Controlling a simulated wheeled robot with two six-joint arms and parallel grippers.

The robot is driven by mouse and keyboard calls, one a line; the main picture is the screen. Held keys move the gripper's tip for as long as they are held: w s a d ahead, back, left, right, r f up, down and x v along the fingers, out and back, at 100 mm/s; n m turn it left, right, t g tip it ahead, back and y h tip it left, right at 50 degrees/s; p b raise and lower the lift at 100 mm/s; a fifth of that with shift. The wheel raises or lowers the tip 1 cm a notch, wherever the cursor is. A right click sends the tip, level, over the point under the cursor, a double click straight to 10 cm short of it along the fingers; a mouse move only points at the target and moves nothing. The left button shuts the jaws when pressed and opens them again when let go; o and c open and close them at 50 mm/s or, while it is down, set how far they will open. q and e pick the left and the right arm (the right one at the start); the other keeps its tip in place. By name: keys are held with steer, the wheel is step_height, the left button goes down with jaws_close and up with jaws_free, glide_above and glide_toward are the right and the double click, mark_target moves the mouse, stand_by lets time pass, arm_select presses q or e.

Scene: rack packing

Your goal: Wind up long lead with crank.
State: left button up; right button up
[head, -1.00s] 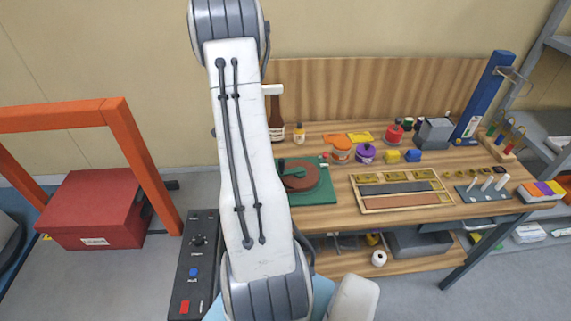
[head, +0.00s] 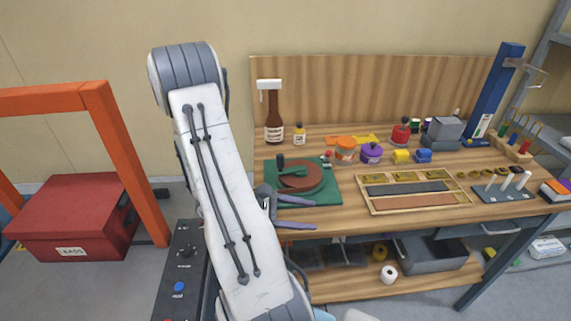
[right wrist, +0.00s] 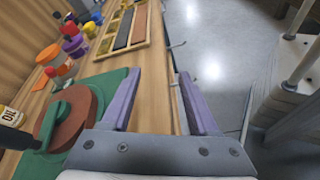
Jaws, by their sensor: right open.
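The crank is a green arm with a dark upright knob (head: 280,161), lying across a brown-red round reel (head: 303,182) on a green board (head: 325,197) at the bench's left end. No loose lead can be made out. My right gripper (head: 314,213) is open and empty at the board's front edge, its purple fingers apart and pointing right. In the right wrist view the open fingers (right wrist: 160,73) hang over the bench edge and floor, with the reel (right wrist: 72,122) and crank (right wrist: 62,105) to their left. My left gripper is not in view.
My arm covers the bench's left side in the head view. A brown bottle (head: 274,120) stands behind the board. A wooden tray (head: 416,209) lies to the right, with several coloured jars (head: 371,154) behind it. A red box (head: 70,222) sits left on the floor.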

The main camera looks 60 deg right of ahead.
mark_target(278, 160)
steer(key=w+d+n+t+h, duration=0.1)
steer(key=w+n+h, duration=0.1)
steer(key=w+d+n+t+h+b, duration=0.1)
steer(key=w+d+n+h, duration=0.1)
steer(key=n, duration=0.1)
steer(key=w+d+r+n+t+h+b, duration=0.1)
steer(key=w+d+n+h, duration=0.1)
steer(key=shift+d, duration=0.25)
steer(key=w+n+t+h, duration=0.1)
steer(key=w+n+t, duration=0.1)
steer(key=w+d+r+n+t+h+b, duration=0.1)
steer(key=w+n+t, duration=0.1)
steer(key=w+n, duration=0.1)
steer(key=w+n+t+h, duration=0.2)
steer(key=w, duration=0.1)
steer(key=shift+w+d+r+n+t, duration=0.25)
steer(key=shift+d+r+n+t, duration=0.05)
steer(key=shift+d+r+t, duration=0.1)
steer(key=shift+d, duration=0.2)
arm_select(q)
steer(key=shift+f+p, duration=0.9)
steer(key=shift+p, duration=0.2)
arm_select(e)
steer(key=d, duration=1)
steer(key=shift+s, duration=0.35)
jaws_close()
